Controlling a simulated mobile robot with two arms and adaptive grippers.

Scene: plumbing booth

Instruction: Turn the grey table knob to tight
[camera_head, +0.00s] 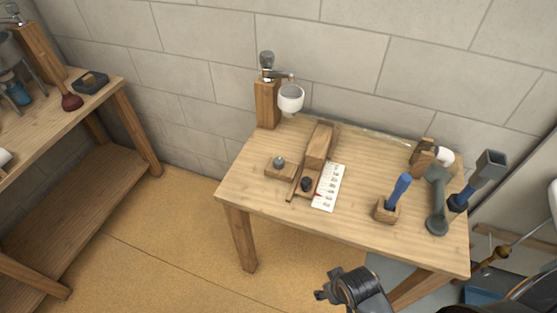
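The grey knob (279,161) sits on top of a small square wooden block (275,171) at the left part of the wooden table (340,225). Its tightness setting cannot be read at this size. A black and grey part of mine (357,287), seemingly a gripper or wrist, shows at the bottom, in front of the table's front edge and well apart from the knob. Its fingertips cannot be made out clearly, and I see nothing held in it. No gripper comes in from the left.
Right of the knob are a wooden fixture with a black knob (306,185) and a white card (329,188). A faucet post with a white cup (290,98) stands behind. A blue-handled tool (399,190) and grey tools (437,205) stand right. A workbench (62,112) is left.

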